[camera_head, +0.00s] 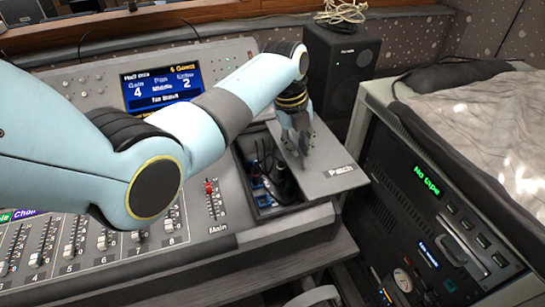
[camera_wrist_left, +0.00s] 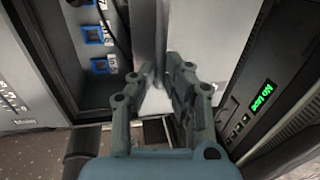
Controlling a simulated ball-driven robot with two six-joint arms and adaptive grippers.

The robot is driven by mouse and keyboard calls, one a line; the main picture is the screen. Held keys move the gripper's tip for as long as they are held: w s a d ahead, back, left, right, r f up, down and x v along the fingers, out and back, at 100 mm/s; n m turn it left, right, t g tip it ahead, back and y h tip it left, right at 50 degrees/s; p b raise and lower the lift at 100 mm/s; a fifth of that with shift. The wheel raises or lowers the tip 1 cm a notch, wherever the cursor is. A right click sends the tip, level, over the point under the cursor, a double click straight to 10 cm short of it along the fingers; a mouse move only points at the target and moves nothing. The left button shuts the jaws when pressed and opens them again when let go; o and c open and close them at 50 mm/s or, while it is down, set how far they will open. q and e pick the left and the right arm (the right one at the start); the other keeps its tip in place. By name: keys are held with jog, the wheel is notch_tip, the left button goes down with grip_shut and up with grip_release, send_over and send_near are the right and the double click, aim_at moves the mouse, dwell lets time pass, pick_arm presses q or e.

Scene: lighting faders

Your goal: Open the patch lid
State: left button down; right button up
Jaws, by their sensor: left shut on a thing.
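The grey patch lid (camera_head: 340,178), labelled "Patch", is at the right end of the mixing console. It lies to the right of the open patch compartment (camera_head: 265,208), which shows dark cables and blue sockets. My left gripper (camera_head: 303,158) reaches down onto the lid and is shut on a part of it, mostly hidden by the fingers. In the left wrist view the fingertips (camera_wrist_left: 160,80) close at the lid's edge, with the lid (camera_wrist_left: 210,40) to the right and the compartment with blue-framed sockets (camera_wrist_left: 97,65) to the left. My right gripper is not in view.
The console's faders (camera_head: 75,235) and a lit screen (camera_head: 160,88) are left of the compartment. A black speaker (camera_head: 340,65) stands behind. A rack unit reading "No tape" (camera_head: 428,180) stands close on the right.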

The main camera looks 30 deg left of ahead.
pick_arm(q)
jog(key=shift+w+d+f, duration=0.1)
jog(key=shift+w+d, duration=0.2)
jog(key=shift+w, duration=0.05)
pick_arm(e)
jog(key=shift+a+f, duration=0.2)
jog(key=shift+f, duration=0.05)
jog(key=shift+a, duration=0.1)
pick_arm(q)
jog(key=c, duration=1.4)
grip_release()
jog(key=shift+r, duration=0.25)
notch_tip(320, 180, up, 11)
jog(key=s+a, duration=0.1)
jog(key=shift+s+a+r, duration=0.2)
jog(key=shift+s+a, duration=0.05)
jog(key=shift+s, duration=0.1)
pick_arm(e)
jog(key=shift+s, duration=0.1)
